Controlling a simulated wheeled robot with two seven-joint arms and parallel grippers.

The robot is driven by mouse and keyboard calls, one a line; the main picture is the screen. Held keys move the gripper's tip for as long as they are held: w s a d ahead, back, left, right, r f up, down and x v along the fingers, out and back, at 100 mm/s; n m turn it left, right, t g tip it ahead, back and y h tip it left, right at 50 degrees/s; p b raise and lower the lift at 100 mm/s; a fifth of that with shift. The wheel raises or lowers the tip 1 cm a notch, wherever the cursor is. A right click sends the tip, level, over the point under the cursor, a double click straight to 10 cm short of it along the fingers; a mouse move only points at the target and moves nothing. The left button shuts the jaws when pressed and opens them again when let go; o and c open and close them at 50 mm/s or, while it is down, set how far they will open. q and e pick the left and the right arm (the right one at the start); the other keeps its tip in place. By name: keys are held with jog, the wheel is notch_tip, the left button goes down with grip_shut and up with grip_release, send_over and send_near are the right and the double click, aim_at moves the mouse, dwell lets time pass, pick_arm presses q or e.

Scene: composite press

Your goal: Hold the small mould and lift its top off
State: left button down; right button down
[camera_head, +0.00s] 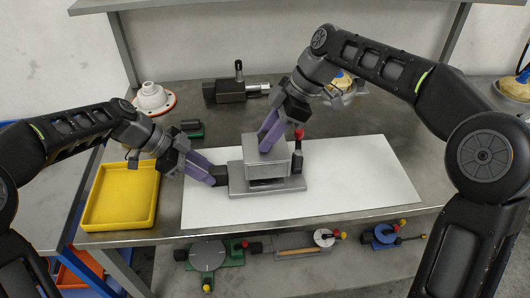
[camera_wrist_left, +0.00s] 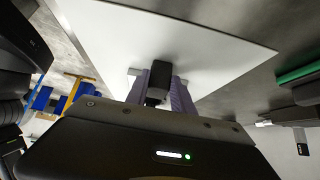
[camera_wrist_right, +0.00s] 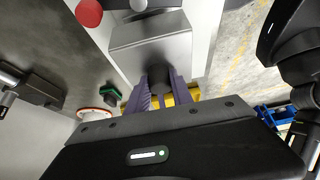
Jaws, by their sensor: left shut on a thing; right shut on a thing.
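The small mould is a grey metal block on a flat base plate (camera_head: 292,187), lying on a white sheet. My left gripper (camera_head: 214,177) is shut on the black handle at the mould's left end; the handle also shows between its fingers in the left wrist view (camera_wrist_left: 159,80). My right gripper (camera_head: 268,140) points down and is shut on a dark knob (camera_wrist_right: 157,76) on the mould's top (camera_head: 264,158). The top is over the base, with a dark band below its front face; I cannot tell how far apart they are. The fingers partly hide the knob.
A red-knobbed black lever (camera_head: 298,150) stands close to the mould's right side. A yellow tray (camera_head: 122,197) is at the left, and a dark vise-like tool (camera_head: 232,91) is behind. The white sheet (camera_head: 365,170) is clear to the right. A shelf overhangs the back.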

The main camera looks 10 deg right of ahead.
dwell(0.3)
pick_arm(q)
jog(key=c, duration=1)
grip_release()
jog(key=shift+a, duration=0.1)
jog(key=v, duration=1.2)
jog(key=shift+s+f, duration=0.1)
